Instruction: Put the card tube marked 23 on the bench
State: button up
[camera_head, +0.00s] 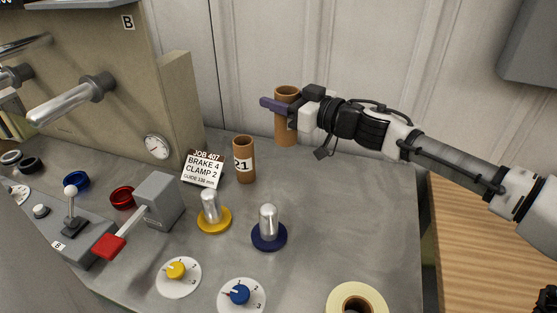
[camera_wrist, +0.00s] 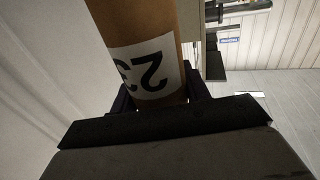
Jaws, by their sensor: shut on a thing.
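The brown card tube marked 23 (camera_head: 286,136) is upright at the back of the grey worktop (camera_head: 335,210), near the white wall panel. Its number label shows upside down in the wrist view (camera_wrist: 150,68). My gripper (camera_head: 281,106) is shut on the tube around its middle, reaching in from the right. I cannot tell whether the tube's lower end touches the worktop. A wooden surface (camera_head: 480,230), which may be the bench, lies at the right beyond a gap, under my arm. A second brown tube, marked 21 (camera_head: 244,160), stands upright to the left.
A job card (camera_head: 203,169) stands left of tube 21. Two metal posts, on yellow (camera_head: 210,208) and blue (camera_head: 268,226) bases, stand in front. Dials and a tape roll (camera_head: 357,302) are nearer. A lever with a red handle (camera_head: 109,247) is at the left. The worktop's right side is clear.

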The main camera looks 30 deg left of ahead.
notch_tip(320, 180, down, 14)
jog(key=p, duration=0.1)
jog(key=shift+f, duration=0.25)
jog(key=shift+f, duration=0.1)
jog(key=o, duration=0.5)
jog(key=shift+f, duration=0.1)
jog(key=o, duration=0.5)
jog(key=shift+s+d+r+b, duration=0.1)
jog(key=shift+d+b, duration=0.25)
jog(key=shift+d, duration=1.65)
jog(key=shift+s+d+r+b, duration=0.1)
jog(key=shift+d+b, duration=0.3)
jog(key=shift+d, duration=1.6)
jog(key=shift+s+d+r+b, duration=0.1)
jog(key=shift+d+b, duration=0.25)
jog(key=shift+d, duration=1.65)
